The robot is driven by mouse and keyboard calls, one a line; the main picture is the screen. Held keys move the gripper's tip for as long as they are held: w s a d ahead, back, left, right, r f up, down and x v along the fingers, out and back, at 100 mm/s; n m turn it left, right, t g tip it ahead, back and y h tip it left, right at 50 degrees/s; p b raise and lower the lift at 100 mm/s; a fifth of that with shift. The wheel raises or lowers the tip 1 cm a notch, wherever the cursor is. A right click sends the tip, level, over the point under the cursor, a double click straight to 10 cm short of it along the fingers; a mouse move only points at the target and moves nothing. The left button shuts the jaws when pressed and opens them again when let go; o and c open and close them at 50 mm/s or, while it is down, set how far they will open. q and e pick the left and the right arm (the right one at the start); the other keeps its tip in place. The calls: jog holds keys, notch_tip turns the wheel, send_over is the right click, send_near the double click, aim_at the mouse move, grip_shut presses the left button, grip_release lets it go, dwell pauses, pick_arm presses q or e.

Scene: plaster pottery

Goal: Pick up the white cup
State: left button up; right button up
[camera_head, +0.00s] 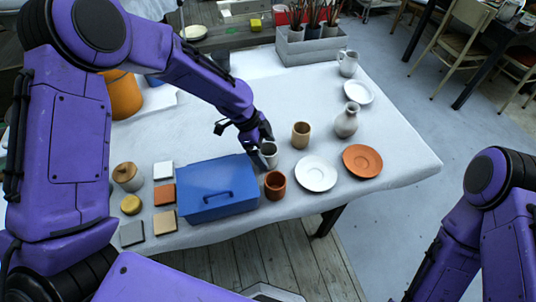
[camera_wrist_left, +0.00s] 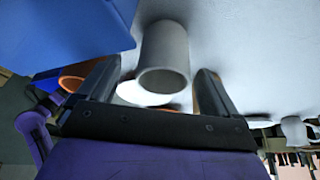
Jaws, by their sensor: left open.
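The white cup (camera_head: 269,156) stands on the white-covered table, just right of the blue box, and is partly hidden by my left gripper in the head view. My left gripper (camera_head: 259,141) is open at the cup. In the left wrist view the white cup (camera_wrist_left: 166,52) shows between the two spread fingers of the gripper (camera_wrist_left: 158,70), with visible gaps on both sides. I cannot tell how deep the fingers reach along it. My right arm is at the lower right of the head view, away from the table; its gripper does not show.
The blue box (camera_head: 215,188) is close on the left. A brown-red cup (camera_head: 275,185) stands in front, a tan cup (camera_head: 301,135) to the right. A white saucer (camera_head: 316,174), orange saucer (camera_head: 362,161) and grey vase (camera_head: 346,121) are further right.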

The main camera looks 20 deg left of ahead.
pick_arm(q)
jog(key=x, duration=0.4)
jog(key=shift+w+p, duration=0.3)
jog(key=shift+w, duration=0.05)
jog(key=shift+s, duration=0.2)
jog(key=c, duration=1.1)
